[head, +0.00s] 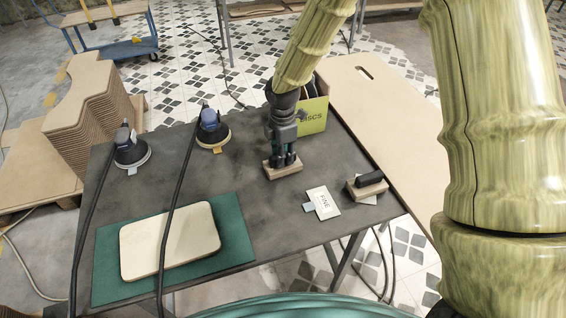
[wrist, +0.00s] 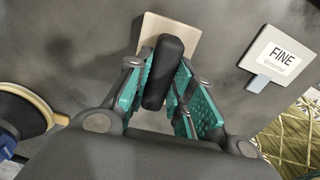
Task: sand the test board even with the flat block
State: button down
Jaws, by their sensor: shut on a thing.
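The test board (head: 170,241) is a pale, rounded-corner panel lying on a green mat (head: 238,228) at the front left of the dark table. My gripper (head: 284,155) is right of and behind it, shut on the black handle (wrist: 163,72) of a wooden sanding block (head: 283,170). In the wrist view the teal finger pads sit on both sides of the handle, and the block's pale base shows beyond. The base looks flat; its underside is hidden. It is at or close to the table top. A second block with a black handle (head: 367,187) rests at the table's right edge.
Two corded sanders (head: 131,153) and (head: 213,135) stand at the back left; one cord crosses over the test board. A DISCS box (head: 312,117) stands behind my gripper. A FINE card (head: 323,202) lies between the two blocks. Table is clear between mat and gripper.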

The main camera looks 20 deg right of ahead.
jog(key=shift+r, duration=0.15)
jog(key=shift+r+p, duration=2.2)
jog(key=shift+r, duration=0.15)
